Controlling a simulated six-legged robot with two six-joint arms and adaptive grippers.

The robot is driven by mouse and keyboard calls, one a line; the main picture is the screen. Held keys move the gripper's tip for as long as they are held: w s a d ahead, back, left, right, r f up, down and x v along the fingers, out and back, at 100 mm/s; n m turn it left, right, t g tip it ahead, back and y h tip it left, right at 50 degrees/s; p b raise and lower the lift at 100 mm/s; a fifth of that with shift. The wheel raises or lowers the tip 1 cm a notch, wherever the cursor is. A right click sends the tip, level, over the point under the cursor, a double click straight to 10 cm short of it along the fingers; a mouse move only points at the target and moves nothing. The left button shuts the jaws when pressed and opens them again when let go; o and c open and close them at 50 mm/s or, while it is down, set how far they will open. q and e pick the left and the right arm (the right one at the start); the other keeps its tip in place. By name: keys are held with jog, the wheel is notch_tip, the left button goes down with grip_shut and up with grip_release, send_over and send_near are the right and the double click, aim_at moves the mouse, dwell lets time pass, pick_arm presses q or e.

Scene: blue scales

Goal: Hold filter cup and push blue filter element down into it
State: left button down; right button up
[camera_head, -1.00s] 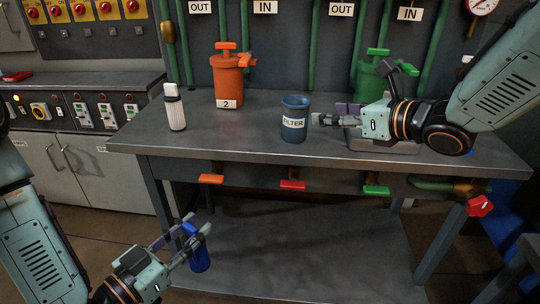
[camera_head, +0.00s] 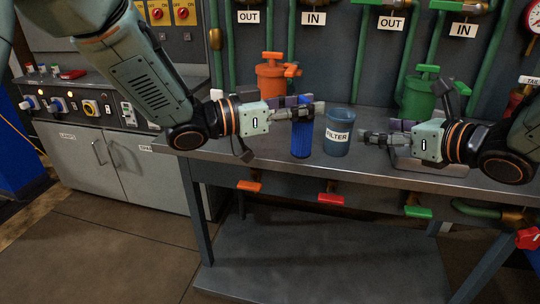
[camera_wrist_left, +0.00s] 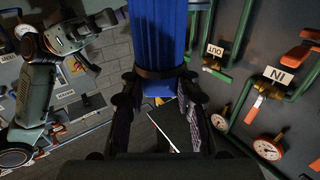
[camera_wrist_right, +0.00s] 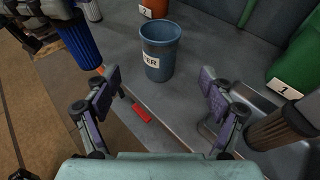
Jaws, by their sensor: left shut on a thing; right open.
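The blue-grey filter cup (camera_head: 338,131), labelled FILTER, stands upright on the workbench; it also shows in the right wrist view (camera_wrist_right: 160,52). My left gripper (camera_head: 303,109) is shut on the blue ribbed filter element (camera_head: 301,138) and holds it upright, just left of the cup and apart from it. The element fills the upper middle of the left wrist view (camera_wrist_left: 157,35). My right gripper (camera_head: 369,137) is open and empty, close to the right of the cup. In the right wrist view its fingers are spread, with the cup beyond them. The cup's inside is mostly hidden.
The workbench (camera_head: 240,150) has its front edge below the cup. An orange housing (camera_head: 272,77) and a green housing (camera_head: 417,97) stand behind. A metal tray (camera_head: 430,168) lies under my right gripper. Red, orange and green valve handles hang below the edge.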

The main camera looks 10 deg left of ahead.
aim_at(349, 125)
jog(key=x, duration=1.2)
jog(key=shift+f, duration=0.1)
pick_arm(q)
jog(key=w+d+r, duration=0.3)
jog(key=w+r, duration=0.2)
jog(key=r, duration=0.3)
jog(key=w+d+r, duration=0.4)
jog(key=w+r, duration=0.1)
jog(key=r, duration=0.3)
jog(key=shift+w+d+r+g, duration=0.2)
jog(key=shift+d+r+g, duration=0.05)
jog(key=shift+r+g, duration=0.15)
pick_arm(e)
jog(key=shift+c, duration=0.3)
jog(key=c, duration=1.2)
jog(key=shift+c, duration=0.2)
pick_arm(q)
jog(key=shift+f, duration=0.1)
notch_tip(349, 125, down, 9)
